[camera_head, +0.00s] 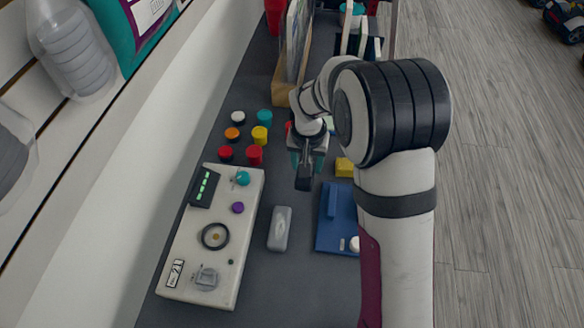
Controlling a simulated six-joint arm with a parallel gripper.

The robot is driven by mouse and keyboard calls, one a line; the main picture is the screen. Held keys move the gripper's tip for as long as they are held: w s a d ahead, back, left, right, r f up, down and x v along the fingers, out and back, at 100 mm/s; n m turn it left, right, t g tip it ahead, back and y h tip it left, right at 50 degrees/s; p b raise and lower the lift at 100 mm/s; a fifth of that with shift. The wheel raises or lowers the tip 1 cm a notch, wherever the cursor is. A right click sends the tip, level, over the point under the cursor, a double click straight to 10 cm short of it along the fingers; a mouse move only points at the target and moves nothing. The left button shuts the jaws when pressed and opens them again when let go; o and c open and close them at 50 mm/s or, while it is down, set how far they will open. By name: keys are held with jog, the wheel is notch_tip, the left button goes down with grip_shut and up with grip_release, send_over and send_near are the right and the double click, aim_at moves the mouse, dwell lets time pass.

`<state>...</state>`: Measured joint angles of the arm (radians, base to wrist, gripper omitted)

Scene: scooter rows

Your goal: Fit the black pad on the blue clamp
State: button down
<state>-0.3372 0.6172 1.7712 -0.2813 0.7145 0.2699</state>
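My gripper (306,160) is near the middle of the camera_head view, pointing down over the grey bench. A small dark block, which looks like the black pad (303,183), sits at its fingertips, and the gripper appears shut on it. The blue clamp (340,225) lies on the bench below and to the right of the pad. It looks like a flat blue plate with a raised blue bar on its left part and a white round piece near its lower end. My arm covers its right side. The pad is apart from the clamp in the picture.
A pale control panel (232,262) with knobs and a dial lies at left. A grey rounded block (280,228) lies between panel and clamp. A yellow block (344,167) is just above the clamp. Several coloured buttons (260,136) stand behind the panel. A wooden-based rack (284,85) stands farther back.

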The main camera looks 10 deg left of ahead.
jog(key=s+d+r, duration=0.1)
jog(key=d+r, duration=0.3)
jog(key=d, duration=0.3)
jog(key=shift+s+d+f, duration=0.6)
jog(key=shift+d+f, duration=0.05)
jog(key=shift+f, duration=0.5)
jog(key=shift+s+d+f, duration=0.6)
jog(key=shift+f, duration=0.55)
jog(key=shift+s+d+f, duration=0.6)
jog(key=shift+d+f, duration=0.05)
jog(key=shift+f, duration=0.5)
jog(key=shift+f, duration=0.9)
jog(key=shift+c, duration=0.8)
grip_release()
jog(key=shift+o, duration=0.2)
jog(key=shift+f, duration=0.1)
jog(key=shift+o, duration=0.6)
